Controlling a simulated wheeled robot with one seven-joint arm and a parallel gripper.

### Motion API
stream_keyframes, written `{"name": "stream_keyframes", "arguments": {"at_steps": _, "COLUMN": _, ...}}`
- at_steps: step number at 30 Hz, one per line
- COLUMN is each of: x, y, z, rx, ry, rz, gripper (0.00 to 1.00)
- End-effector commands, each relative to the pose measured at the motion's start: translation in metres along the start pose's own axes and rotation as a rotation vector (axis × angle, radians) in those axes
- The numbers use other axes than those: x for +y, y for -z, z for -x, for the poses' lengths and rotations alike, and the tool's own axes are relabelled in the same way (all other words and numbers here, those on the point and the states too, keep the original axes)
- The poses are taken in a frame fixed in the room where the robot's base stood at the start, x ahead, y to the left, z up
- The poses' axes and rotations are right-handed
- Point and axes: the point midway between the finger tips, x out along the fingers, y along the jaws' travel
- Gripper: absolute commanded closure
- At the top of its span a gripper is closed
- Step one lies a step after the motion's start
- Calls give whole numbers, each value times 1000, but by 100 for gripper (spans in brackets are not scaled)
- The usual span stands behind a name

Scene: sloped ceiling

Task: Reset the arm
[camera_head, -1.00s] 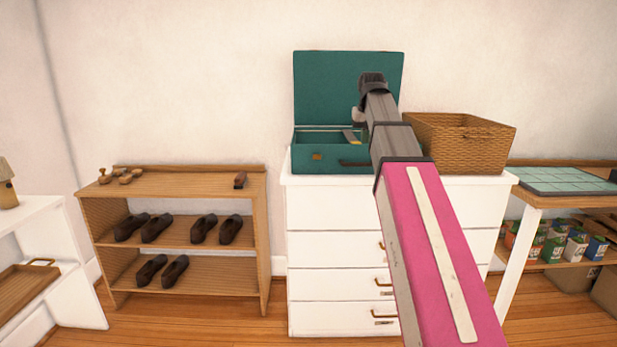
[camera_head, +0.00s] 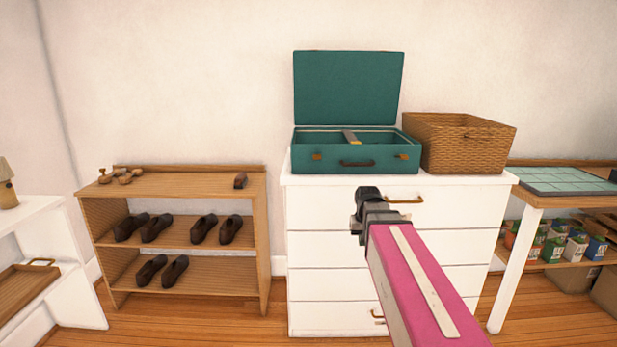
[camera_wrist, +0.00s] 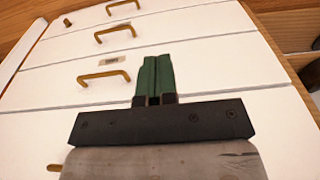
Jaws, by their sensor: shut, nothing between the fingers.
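My gripper (camera_wrist: 155,80) shows in the wrist view with its two green fingers together and nothing between them. It points at the white drawer fronts. In the head view my pink arm reaches up from the lower right, and its dark wrist end is in front of the upper drawers of the white dresser (camera_head: 330,208). The fingers are hidden in the head view. The wrist end is below the open green case (camera_head: 348,92) and apart from it.
The green case stands open on the dresser with a small yellowish item (camera_head: 351,137) inside. A wicker basket (camera_head: 455,145) stands beside it. A wooden shoe rack (camera_head: 185,185) is at left, a white-legged table (camera_head: 510,270) at right. Brass drawer handles (camera_wrist: 103,77) stick out near my gripper.

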Motion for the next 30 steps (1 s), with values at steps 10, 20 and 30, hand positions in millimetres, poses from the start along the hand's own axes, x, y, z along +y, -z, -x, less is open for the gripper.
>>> {"name": "stream_keyframes", "arguments": {"at_steps": 10, "x": 0, "y": -82, "z": -94, "rx": -61, "ry": 0, "rz": 0, "gripper": 100}}
{"name": "stream_keyframes", "arguments": {"at_steps": 20, "x": 1, "y": -139, "z": -146, "rx": -98, "ry": 0, "rz": 0, "gripper": 100}}
{"name": "stream_keyframes", "arguments": {"at_steps": 30, "x": 1, "y": -145, "z": -152, "rx": -100, "ry": 0, "rz": 0, "gripper": 100}}
